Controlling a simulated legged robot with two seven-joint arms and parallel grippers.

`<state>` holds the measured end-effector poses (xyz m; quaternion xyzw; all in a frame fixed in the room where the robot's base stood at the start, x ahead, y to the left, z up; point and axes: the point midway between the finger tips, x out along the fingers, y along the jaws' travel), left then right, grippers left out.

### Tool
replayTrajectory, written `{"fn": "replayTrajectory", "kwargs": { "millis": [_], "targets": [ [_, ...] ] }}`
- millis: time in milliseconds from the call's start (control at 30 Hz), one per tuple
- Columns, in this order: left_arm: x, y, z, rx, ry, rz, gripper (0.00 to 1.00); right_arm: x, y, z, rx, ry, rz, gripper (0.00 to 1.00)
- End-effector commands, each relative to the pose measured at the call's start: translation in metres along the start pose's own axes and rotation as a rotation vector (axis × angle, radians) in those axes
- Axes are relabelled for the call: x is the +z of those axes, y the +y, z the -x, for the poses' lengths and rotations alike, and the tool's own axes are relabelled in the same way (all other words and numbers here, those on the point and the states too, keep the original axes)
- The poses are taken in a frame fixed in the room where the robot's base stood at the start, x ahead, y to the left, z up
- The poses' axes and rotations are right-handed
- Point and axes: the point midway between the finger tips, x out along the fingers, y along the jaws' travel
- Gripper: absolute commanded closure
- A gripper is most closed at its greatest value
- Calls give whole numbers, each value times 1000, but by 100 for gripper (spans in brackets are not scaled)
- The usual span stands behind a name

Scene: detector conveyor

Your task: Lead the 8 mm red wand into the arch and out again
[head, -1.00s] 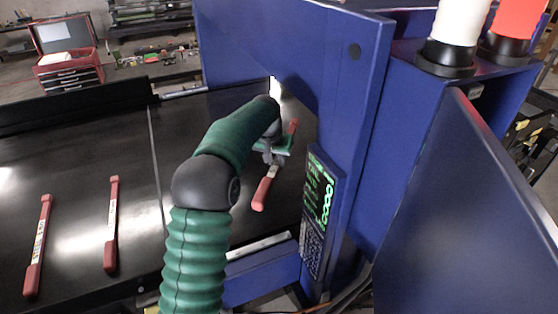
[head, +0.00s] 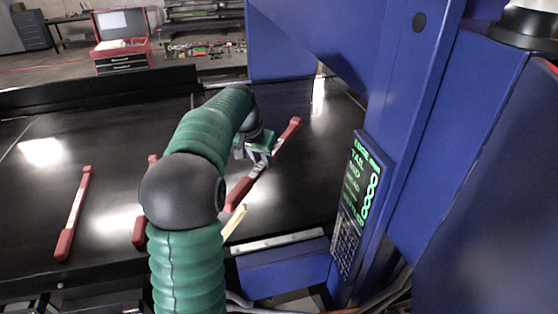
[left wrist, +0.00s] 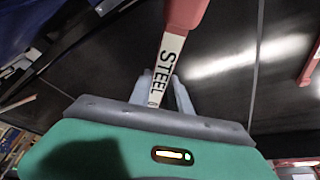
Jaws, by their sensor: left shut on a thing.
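My left gripper (head: 258,150) is shut on a red-ended wand (head: 240,191), held about its middle and slanting over the black conveyor belt. In the left wrist view the wand's pale label (left wrist: 168,62) reads "STEEL" between the fingers; the size marking is cut off. The blue arch (head: 335,40) stands on the right; the wand's far red end points toward its opening. Its upright carries a panel with green lettering (head: 360,190), partly unreadable. I cannot tell the exact gap between wand and belt. My right gripper is out of view.
One red wand (head: 66,240) lies on the belt at the left. Another wand (head: 139,230) lies partly hidden behind my arm. A pale strip (head: 234,221) shows near the belt's front edge. The belt's far left is clear. A red toolbox (head: 122,48) stands behind.

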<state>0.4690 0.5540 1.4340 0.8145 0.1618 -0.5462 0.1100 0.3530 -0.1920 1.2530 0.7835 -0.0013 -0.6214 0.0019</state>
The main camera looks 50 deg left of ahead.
Motion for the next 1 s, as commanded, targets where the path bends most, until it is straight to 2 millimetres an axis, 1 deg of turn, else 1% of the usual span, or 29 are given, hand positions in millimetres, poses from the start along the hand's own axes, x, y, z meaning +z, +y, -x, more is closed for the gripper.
{"fn": "replayTrajectory", "kwargs": {
  "millis": [33, 400, 1000],
  "targets": [
    [5, -6, 1, -1, 2, 3, 100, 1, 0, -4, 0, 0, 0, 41],
    [42, -55, 16, 0, 1, 3, 100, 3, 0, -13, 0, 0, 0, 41],
    [101, -131, 43, -2, 1, 3, 100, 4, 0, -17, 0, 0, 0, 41]
  ]
}}
